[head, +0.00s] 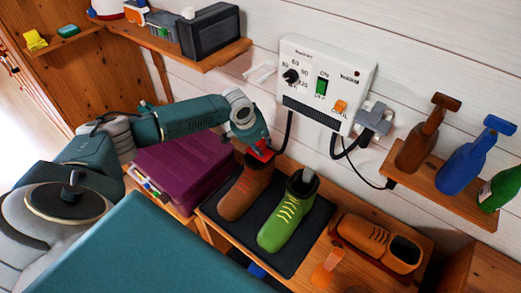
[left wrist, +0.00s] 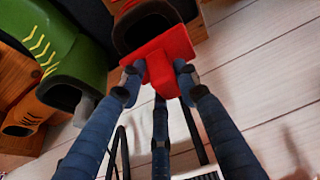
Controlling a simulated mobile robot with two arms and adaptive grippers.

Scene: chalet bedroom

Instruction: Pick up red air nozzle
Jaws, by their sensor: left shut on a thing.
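The red air nozzle (head: 262,151) is at the mouth of the brown boot (head: 248,190) in the head view. In the left wrist view the red nozzle (left wrist: 162,54) has a wide flat end and a narrower part between my fingers. My left gripper (head: 259,144) is shut on it; its blue fingers (left wrist: 159,82) press on both sides in the left wrist view. The nozzle's wide end lies in front of the brown boot's dark opening (left wrist: 148,27). I cannot tell if nozzle and boot touch. My right gripper is not in view.
A green boot (head: 285,218) stands beside the brown one on a dark mat (head: 213,212). A white control box (head: 325,82) with cables hangs on the wall behind. A purple box (head: 182,165) is left of the boots. An orange shoe (head: 367,238) and bottle shelf (head: 400,175) are right.

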